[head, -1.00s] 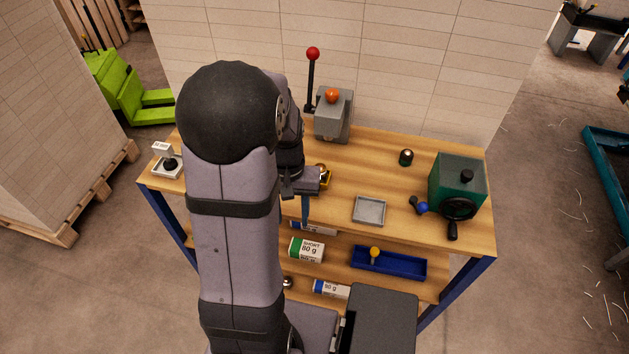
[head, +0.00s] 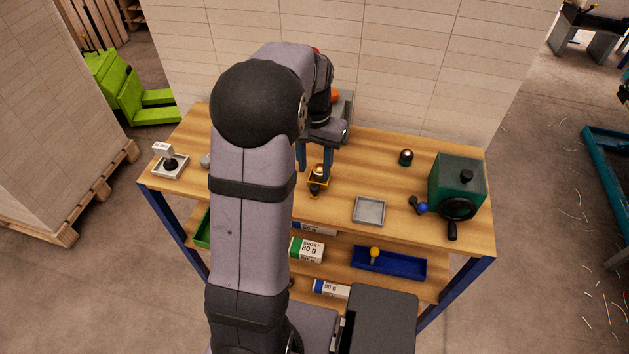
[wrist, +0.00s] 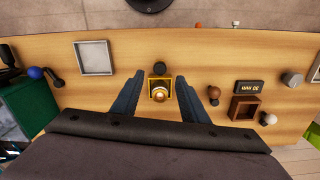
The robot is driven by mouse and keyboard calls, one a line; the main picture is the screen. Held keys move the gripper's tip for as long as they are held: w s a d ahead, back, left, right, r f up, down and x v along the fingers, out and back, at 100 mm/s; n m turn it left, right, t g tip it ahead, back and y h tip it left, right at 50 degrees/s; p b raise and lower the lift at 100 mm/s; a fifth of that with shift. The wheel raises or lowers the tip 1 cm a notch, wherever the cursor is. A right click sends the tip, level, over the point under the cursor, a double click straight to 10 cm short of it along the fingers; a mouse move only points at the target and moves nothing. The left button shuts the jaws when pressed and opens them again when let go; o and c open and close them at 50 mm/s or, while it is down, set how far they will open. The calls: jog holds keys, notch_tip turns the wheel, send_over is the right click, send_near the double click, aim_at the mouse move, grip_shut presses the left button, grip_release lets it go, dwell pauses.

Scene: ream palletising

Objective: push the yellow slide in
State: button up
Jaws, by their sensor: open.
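The yellow slide (head: 318,182) is a small yellow block on the bench top, with a shiny dome on it and a dark knob at its near side. In the wrist view the yellow slide (wrist: 153,95) shows as a yellow square around a bright dome. My gripper (head: 315,171) is open, with its two blue fingers pointing down just behind the slide. In the wrist view the open gripper (wrist: 159,76) has one finger on each side of the slide. No contact can be made out.
A grey lever box (head: 347,103) is partly hidden behind my arm. A blue tray (head: 405,266) sits below.

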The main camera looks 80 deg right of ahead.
aim_at(315, 187)
jog(key=shift+f+p, duration=0.95)
jog(key=shift+f, duration=2.35)
grip_shut()
